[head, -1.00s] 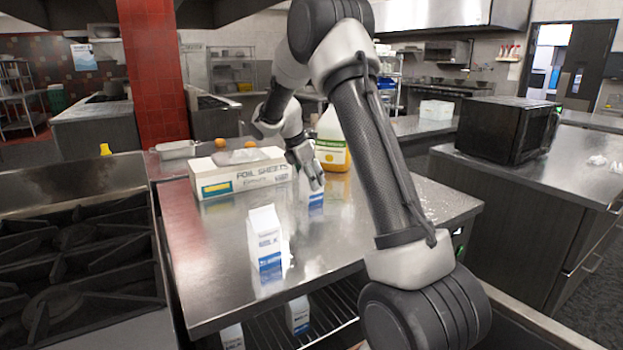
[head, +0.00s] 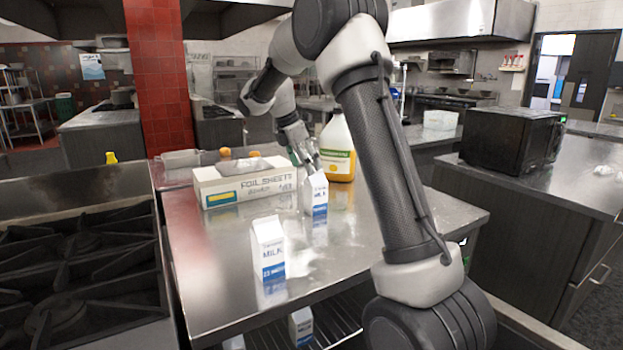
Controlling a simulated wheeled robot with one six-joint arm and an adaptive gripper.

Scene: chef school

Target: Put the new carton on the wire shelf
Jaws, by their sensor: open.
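A white and blue milk carton (head: 268,250) stands upright on the steel table (head: 205,270), near its front. A second milk carton (head: 318,197) stands farther back beside the foil sheets box. My gripper (head: 308,163) is open, pointing down at the top of this second carton; I cannot tell whether it touches it. Below the tabletop is the wire shelf (head: 345,328), with one carton (head: 301,326) showing on it and the top of another (head: 234,343) at the picture's lower edge. The pictures do not show which carton is the new one.
A stove (head: 80,260) adjoins the table on the left. A black microwave (head: 512,137) sits on the right counter. The table's right front is clear.

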